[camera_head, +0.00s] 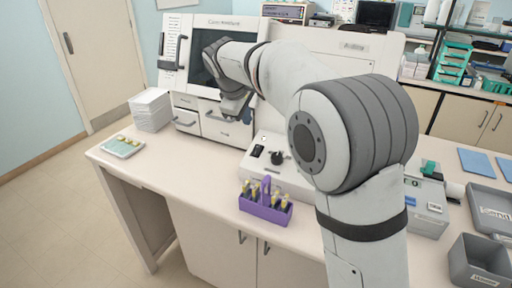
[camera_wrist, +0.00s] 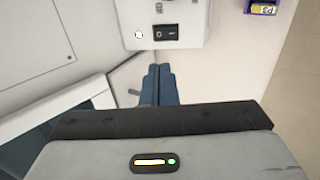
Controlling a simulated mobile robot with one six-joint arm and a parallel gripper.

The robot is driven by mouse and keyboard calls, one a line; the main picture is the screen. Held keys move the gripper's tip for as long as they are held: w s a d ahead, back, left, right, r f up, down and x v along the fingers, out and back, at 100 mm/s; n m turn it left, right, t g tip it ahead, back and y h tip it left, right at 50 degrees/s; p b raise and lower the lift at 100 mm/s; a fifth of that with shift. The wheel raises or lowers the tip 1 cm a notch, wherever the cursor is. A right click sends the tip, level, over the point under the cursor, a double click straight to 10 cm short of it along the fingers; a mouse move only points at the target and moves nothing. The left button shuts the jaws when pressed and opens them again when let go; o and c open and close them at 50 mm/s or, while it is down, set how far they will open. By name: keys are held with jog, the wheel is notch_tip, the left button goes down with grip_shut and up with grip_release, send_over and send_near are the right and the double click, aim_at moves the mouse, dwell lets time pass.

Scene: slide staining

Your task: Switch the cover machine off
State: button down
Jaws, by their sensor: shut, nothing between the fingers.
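The cover machine (camera_head: 212,24) is a tall white cabinet with a dark window, standing at the back left of the counter in the head view. My gripper (camera_head: 236,112) is in front of its drawers. In the wrist view my gripper (camera_wrist: 160,70) shows two dark blue fingers shut together with nothing between them. A black rocker switch (camera_wrist: 166,33) sits on a white box (camera_wrist: 190,10) just beyond the fingertips, apart from them. A round white light (camera_wrist: 139,35) is left of the switch. In the head view this appears to be the low white unit (camera_head: 262,168).
A purple rack (camera_head: 262,210) with yellow-capped bottles stands in front of the low unit. A stack of white trays (camera_head: 150,108) and a small green-topped tray (camera_head: 122,146) lie to the left. Grey bins (camera_head: 478,262) are at the right. The counter's front left is clear.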

aim_at(258, 147)
jog(key=p+x, duration=0.2)
jog(key=x, duration=1.2)
